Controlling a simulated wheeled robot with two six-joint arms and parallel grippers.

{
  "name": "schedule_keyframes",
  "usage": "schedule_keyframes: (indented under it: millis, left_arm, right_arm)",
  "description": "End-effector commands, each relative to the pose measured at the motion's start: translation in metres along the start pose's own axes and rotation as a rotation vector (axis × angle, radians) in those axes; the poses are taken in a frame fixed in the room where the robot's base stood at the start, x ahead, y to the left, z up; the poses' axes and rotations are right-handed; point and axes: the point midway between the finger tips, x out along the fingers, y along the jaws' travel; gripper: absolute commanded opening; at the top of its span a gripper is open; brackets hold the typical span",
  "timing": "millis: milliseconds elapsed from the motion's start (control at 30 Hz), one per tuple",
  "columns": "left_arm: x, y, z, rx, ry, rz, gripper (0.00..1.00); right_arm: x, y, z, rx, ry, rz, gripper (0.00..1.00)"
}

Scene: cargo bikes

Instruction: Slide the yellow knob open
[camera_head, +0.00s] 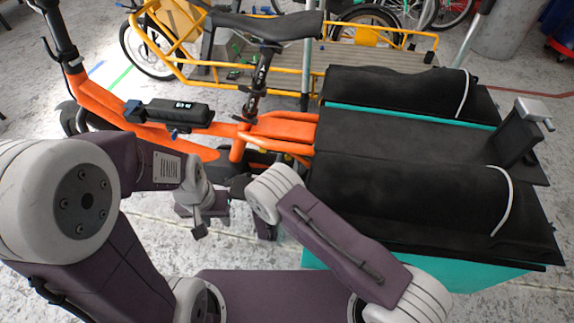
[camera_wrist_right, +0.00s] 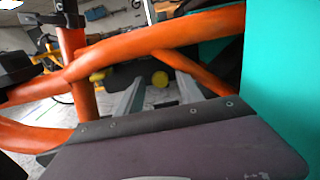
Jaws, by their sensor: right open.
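The yellow knob (camera_wrist_right: 160,79) shows in the right wrist view at the end of a dark cylindrical part (camera_wrist_right: 128,73), behind an orange frame tube. My right gripper (camera_wrist_right: 158,90) has its two grey fingers apart, one to each side of the knob in the picture. I cannot tell whether they touch it. Another yellow piece (camera_wrist_right: 97,76) shows further left. In the head view the knob is hidden behind my right arm and the bike. My left gripper (camera_head: 198,228) hangs beside the orange bike (camera_head: 95,98); its opening cannot be made out.
Orange tubes (camera_wrist_right: 150,42) cross above the right fingers. A teal box wall (camera_wrist_right: 285,90) stands close on the right. A yellow cargo bike (camera_head: 280,88) stands behind.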

Motion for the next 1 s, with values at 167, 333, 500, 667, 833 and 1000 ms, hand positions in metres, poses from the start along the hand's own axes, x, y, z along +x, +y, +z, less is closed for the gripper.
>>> schedule_keyframes:
  millis: [167,333,500,667,833,1000]
  left_arm:
    - [0.0002,0.0,-0.0001,0.0,0.0,0.0,0.36]
    - [0.0001,0.0,-0.0001,0.0,0.0,0.0,0.36]
    - [0.0002,0.0,0.0,0.0,0.0,0.0,0.36]
    - [0.0002,0.0,0.0,0.0,0.0,0.0,0.36]
    - [0.0002,0.0,-0.0001,0.0,0.0,0.0,0.36]
    - [0.0002,0.0,-0.0001,0.0,0.0,0.0,0.36]
  right_arm:
    - [0.0021,0.0003,0.0008,0.0,0.0,0.001,0.44]
    - [0.0019,0.0002,0.0008,0.0,-0.001,0.0,0.19]
    - [0.0017,0.0002,0.0007,0.001,-0.001,0.0,0.0]
    - [0.0016,0.0001,0.0006,0.0,0.0,0.0,0.0]
    - [0.0016,0.0,0.0005,0.0,0.0,0.0,0.0]
    - [0.0015,0.0,0.0004,0.0,0.0,0.0,0.0]
